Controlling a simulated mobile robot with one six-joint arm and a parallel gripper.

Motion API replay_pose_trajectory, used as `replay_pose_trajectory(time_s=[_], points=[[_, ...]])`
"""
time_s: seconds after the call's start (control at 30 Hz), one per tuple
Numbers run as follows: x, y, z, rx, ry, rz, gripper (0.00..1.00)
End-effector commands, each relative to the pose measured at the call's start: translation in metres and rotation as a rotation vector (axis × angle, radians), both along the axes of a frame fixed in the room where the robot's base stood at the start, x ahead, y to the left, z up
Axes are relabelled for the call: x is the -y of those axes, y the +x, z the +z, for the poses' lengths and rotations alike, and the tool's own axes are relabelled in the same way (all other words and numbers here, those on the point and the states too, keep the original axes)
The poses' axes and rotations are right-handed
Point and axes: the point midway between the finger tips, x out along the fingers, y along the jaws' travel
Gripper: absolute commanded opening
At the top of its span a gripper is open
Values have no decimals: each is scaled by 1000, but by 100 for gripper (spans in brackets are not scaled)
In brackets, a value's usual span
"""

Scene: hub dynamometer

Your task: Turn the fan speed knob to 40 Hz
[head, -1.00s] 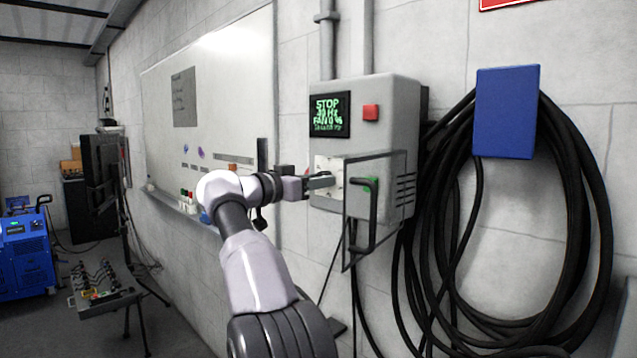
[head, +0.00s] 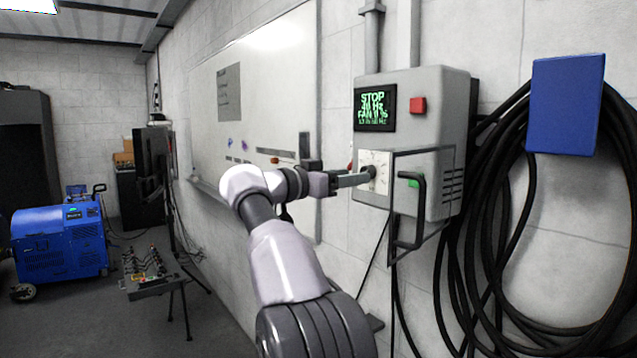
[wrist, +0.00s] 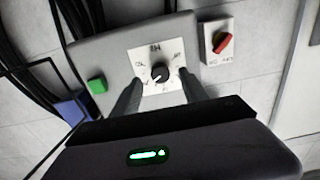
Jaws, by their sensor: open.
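The fan speed knob is a small black knob (wrist: 160,74) on a white dial plate (head: 374,160) on the front of the grey control box (head: 437,95). In the head view the knob (head: 379,178) shows just past my fingertips. My gripper (head: 364,180) is open in front of the plate. In the wrist view its dark fingers (wrist: 161,90) stand apart, one on each side below the knob, with nothing between them. The box's display (head: 375,108) shows green text, STOP, a Hz value that looks like 40, and a FAN line; the small digits are blurred.
A red button (head: 418,105) sits beside the display. A black handle frame (head: 416,210) and green button (head: 413,181) lie just right of the dial. A red switch (wrist: 223,43) shows in the wrist view.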

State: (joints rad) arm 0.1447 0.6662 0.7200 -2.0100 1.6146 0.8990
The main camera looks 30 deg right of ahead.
Motion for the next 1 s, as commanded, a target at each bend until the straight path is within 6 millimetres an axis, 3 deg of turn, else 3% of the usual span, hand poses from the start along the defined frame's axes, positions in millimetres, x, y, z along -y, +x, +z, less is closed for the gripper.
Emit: replay_pose_trajectory(time_s=[0.2, 0.4, 0.6, 1.0], points=[[-73, -5, 3, 0, 0, 5, 52], [-118, -9, 3, 1, 0, 2, 52], [-130, -11, 1, 2, -1, 0, 52], [-129, -13, -1, -12, 13, 5, 52]])
